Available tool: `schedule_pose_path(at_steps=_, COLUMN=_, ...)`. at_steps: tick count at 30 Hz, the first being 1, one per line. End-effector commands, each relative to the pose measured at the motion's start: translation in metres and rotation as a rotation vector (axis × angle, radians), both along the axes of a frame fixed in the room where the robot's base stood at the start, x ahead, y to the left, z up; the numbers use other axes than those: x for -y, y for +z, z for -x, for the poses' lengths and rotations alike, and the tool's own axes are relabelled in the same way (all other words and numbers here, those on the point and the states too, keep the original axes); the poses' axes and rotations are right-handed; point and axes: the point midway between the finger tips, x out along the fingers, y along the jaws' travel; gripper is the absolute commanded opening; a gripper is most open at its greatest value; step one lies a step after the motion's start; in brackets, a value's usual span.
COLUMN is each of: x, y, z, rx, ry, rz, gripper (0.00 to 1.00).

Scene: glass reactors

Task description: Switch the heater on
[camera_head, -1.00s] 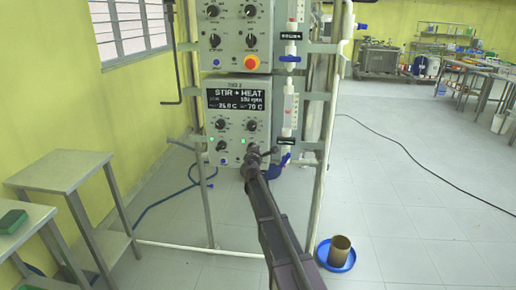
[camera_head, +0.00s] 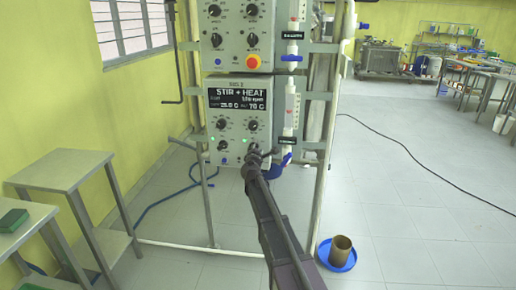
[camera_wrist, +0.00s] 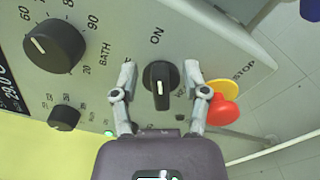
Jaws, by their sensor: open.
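The heater control box (camera_head: 237,110) hangs on the rack's lower level, with a lit display (camera_head: 238,98) reading "STIR + HEAT" and green lights lit beside its knobs. My gripper (camera_wrist: 160,80) is open, one finger on each side of this switch; contact cannot be told. In the head view, my gripper (camera_head: 261,153) is at the box's lower right and hides the switch.
A red stop button (camera_wrist: 222,108) with a yellow collar is close right of my right finger. Larger knobs (camera_wrist: 55,46) are on the left. A brown pot (camera_head: 340,250) sits in a blue dish below.

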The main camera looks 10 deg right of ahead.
Motion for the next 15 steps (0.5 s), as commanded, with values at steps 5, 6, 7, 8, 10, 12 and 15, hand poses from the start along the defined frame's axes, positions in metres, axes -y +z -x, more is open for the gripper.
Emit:
schedule_pose_path(at_steps=5, x=-0.007, y=0.0, z=0.023, rx=0.0, ry=0.0, rz=0.0, gripper=0.59)
schedule_pose_path(at_steps=6, x=-0.009, y=0.0, z=0.029, rx=0.0, ry=0.001, rz=0.0, gripper=0.59)
schedule_pose_path(at_steps=7, x=-0.01, y=0.0, z=0.034, rx=0.0, ry=0.001, rz=0.0, gripper=0.59)
schedule_pose_path(at_steps=8, x=-0.012, y=0.0, z=0.038, rx=0.0, ry=0.001, rz=0.0, gripper=0.59)
schedule_pose_path(at_steps=10, x=-0.015, y=0.0, z=0.05, rx=0.0, ry=0.002, rz=0.0, gripper=0.59)
schedule_pose_path(at_steps=12, x=-0.019, y=0.0, z=0.061, rx=0.0, ry=0.002, rz=0.0, gripper=0.59)
schedule_pose_path(at_steps=15, x=-0.023, y=0.0, z=0.076, rx=0.0, ry=0.001, rz=-0.001, gripper=0.59)
